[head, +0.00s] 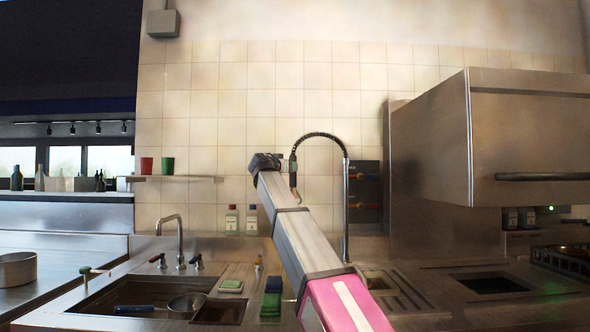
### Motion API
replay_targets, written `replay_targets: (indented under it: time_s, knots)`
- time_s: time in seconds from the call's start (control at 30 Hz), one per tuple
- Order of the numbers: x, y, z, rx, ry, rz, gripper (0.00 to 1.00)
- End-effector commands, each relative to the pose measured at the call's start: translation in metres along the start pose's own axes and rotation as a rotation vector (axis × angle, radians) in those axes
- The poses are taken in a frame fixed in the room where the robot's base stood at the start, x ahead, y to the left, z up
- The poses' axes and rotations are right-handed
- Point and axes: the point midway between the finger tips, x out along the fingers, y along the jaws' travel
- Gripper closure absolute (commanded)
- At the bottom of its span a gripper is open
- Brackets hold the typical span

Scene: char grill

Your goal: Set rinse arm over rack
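The rinse arm (346,200) is a tall upright metal pipe against the tiled wall. Its dark coiled hose (320,135) arches left and ends in a hanging spray head (293,170). My arm reaches up from the bottom of the head view, and my gripper (264,162) is at its far end, just left of the spray head. The fingers are small and dark, so their opening and any contact with the spray head cannot be made out. A dark rack (566,260) with something in it stands at the far right edge, partly cut off.
A sink (95,300) with a metal bowl (187,303) and a faucet (180,240) is at left. Sponges (231,286) lie on its right ledge. A large steel hood-type machine (430,160) stands at right, above a counter with a square opening (492,284).

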Motion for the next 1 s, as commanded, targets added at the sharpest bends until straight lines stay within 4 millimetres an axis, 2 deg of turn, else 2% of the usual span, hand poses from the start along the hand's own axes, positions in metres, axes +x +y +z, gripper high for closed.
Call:
replay_targets:
  time_s: [0.03, 0.1, 0.33, 0.5, 0.8, 0.97, 1.0]
  knots:
    - [0.012, -0.001, -0.001, -0.001, 0.0, 0.002, 0.42]
    - [0.024, -0.002, -0.001, -0.001, -0.001, 0.0, 0.42]
    - [0.054, -0.001, -0.001, 0.0, 0.0, -0.001, 0.42]
    - [0.064, 0.0, 0.0, 0.0, -0.001, 0.0, 0.42]
    - [0.065, 0.0, 0.0, 0.0, -0.001, -0.001, 0.42]
    - [0.065, 0.0, 0.0, 0.0, -0.001, -0.001, 0.94]
    - [0.065, 0.0, 0.0, 0.0, -0.001, -0.001, 1.0]
